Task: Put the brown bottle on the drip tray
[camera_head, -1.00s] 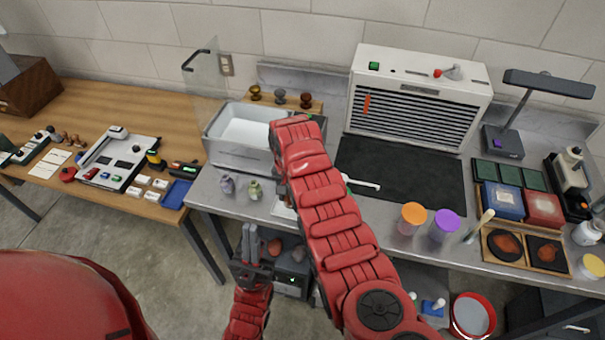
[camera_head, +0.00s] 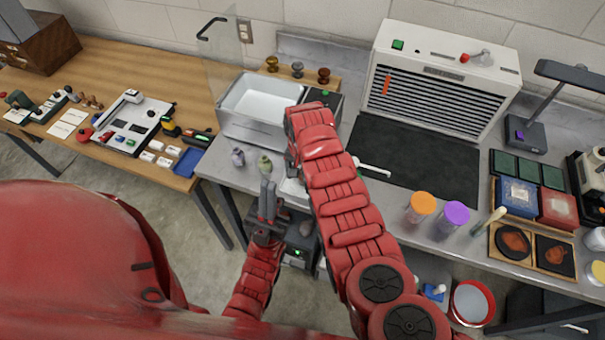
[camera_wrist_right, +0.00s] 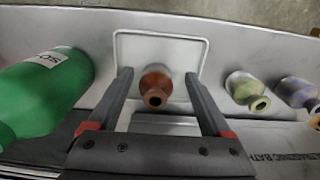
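The brown bottle (camera_wrist_right: 157,82) stands upright on the white-rimmed drip tray (camera_wrist_right: 188,48) in the right wrist view. My right gripper (camera_wrist_right: 158,74) is open, with one finger on each side of the bottle and a gap on both sides. In the head view my right forearm hides this gripper and the bottle; only part of the tray (camera_head: 292,190) shows at the bench's front edge. My left gripper (camera_head: 268,188) is empty in front of the bench, its fingers pointing up with a narrow gap between them.
A large green bottle (camera_wrist_right: 45,92) stands left of the tray in the wrist view. A small green bottle (camera_wrist_right: 247,90) and a grey-purple bottle (camera_wrist_right: 297,93) stand right of it. The ultrasonic bath (camera_head: 252,128) is behind them. Orange-lidded (camera_head: 421,207) and purple-lidded jars (camera_head: 451,217) stand farther right.

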